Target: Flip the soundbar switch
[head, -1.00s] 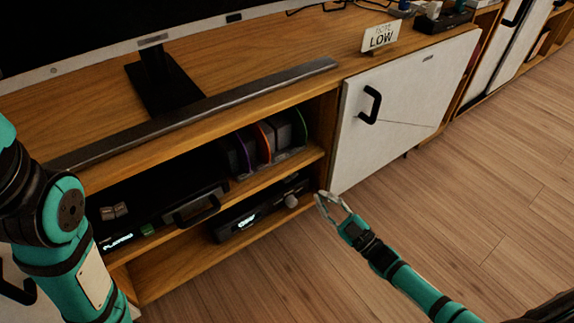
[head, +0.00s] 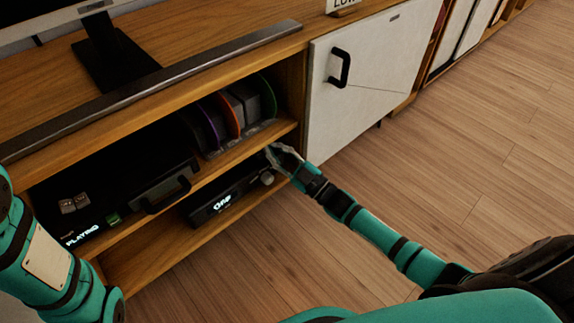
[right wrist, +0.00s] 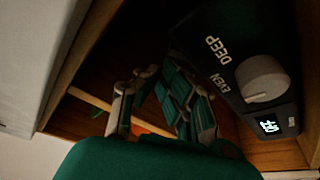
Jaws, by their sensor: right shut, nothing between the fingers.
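A long dark soundbar (head: 160,85) lies along the front edge of the cabinet top. I cannot make out a switch on it. On the lower shelf sits a black unit (head: 205,213) with a small lit display and a round grey knob (head: 267,179) at its right end. In the right wrist view the knob (right wrist: 262,78) is beside the words DEEP and EVEN. My right gripper (head: 272,150) is shut and empty at the shelf opening, just above the knob and apart from it in the wrist view. Only my left arm shows, not its gripper.
The cabinet's middle shelf (head: 228,151) runs just above the unit. A black player (head: 120,190) and colored upright discs stand on it. A white door (head: 365,75) with a black handle is to the right. The wooden floor (head: 450,150) is clear.

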